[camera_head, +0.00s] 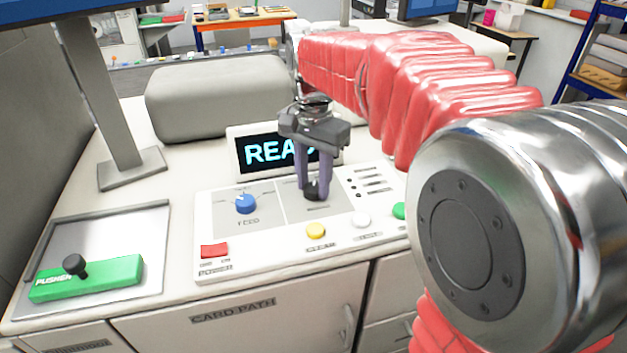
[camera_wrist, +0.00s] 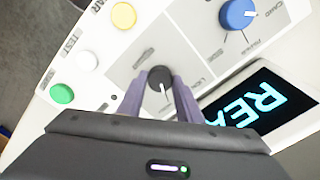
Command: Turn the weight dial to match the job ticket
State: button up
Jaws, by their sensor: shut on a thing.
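The control panel (camera_head: 272,247) is a white sloped board on the machine top. A black dial (camera_head: 313,188) sits on its grey right-hand field; it also shows in the wrist view (camera_wrist: 160,77) with a pale pointer line. My gripper (camera_head: 313,187) reaches down from above with its two purple fingers closed on the sides of the black dial. In the wrist view my gripper (camera_wrist: 160,92) has one finger on each side of the dial. A blue dial (camera_head: 246,204) marked FEED is to the left, untouched. The job ticket cannot be made out in either view.
A display (camera_head: 250,153) showing part of "READY" stands behind the panel, partly hidden by my gripper. Yellow (camera_head: 316,230), white (camera_head: 361,219) and green (camera_head: 400,210) buttons line the front. A red switch (camera_head: 214,250) is front left. A green pusher (camera_head: 88,279) lies in a tray at left.

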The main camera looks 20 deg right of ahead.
aim_at(314, 187)
jog(key=o, duration=1)
notch_tip(314, 187, up, 14)
jog(key=shift+f, duration=0.1)
jog(key=shift+s, duration=0.1)
dwell(0.4)
